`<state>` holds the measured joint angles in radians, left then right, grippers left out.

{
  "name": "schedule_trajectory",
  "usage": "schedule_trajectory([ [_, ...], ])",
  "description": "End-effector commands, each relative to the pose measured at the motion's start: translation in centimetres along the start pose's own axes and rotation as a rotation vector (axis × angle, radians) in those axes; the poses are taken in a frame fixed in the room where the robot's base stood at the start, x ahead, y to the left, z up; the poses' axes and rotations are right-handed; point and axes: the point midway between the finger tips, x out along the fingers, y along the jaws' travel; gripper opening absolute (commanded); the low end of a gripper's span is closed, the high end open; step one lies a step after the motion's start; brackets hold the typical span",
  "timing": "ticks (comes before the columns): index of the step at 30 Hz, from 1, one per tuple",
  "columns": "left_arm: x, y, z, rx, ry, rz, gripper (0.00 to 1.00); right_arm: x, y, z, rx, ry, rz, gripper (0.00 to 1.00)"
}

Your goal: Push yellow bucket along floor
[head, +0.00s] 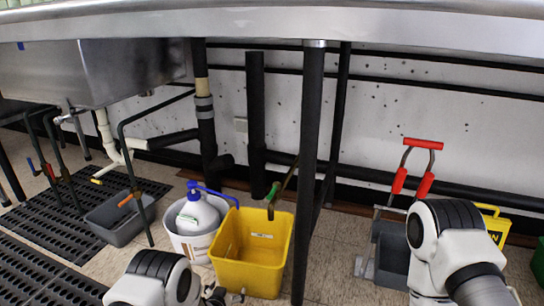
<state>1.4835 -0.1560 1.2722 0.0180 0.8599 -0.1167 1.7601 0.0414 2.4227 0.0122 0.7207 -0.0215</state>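The yellow bucket (236,273) stands upright on the tiled floor under the steel counter, just left of the dark table leg. My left gripper (226,296) is at the bottom edge of the head view, in front of the bucket's lower left front. It is small and partly cut off by the frame, so I cannot tell whether it is open or whether it touches the bucket. My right arm comes in at the lower right, and its gripper is not in view.
A grey tub (103,222) and black mats (40,265) lie further left. A dark table leg (309,170) stands at the right. A grey bin (391,258) stands beyond open floor.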

Motion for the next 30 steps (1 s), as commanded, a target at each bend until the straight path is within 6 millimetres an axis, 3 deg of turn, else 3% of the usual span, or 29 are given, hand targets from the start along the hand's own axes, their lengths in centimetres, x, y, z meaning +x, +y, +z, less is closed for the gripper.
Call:
schedule_trajectory([
  [7,0.3,0.1,-0.4,0.0,-0.002,0.001,0.94,-0.5,0.0,0.0,0.0,0.0,0.0,0.4],
  [15,-2.6,-0.3,0.6,0.001,-0.004,0.001,0.94,-3.5,0.0,-0.2,0.0,0.001,0.0,0.4],
  [23,-3.8,-0.6,1.5,0.001,-0.003,0.001,0.94,-4.3,0.0,-0.3,0.0,0.0,0.0,0.4],
  [30,-6.4,-1.0,2.4,0.0,-0.005,0.001,0.94,-6.6,0.0,-0.4,0.0,0.001,0.0,0.4],
])
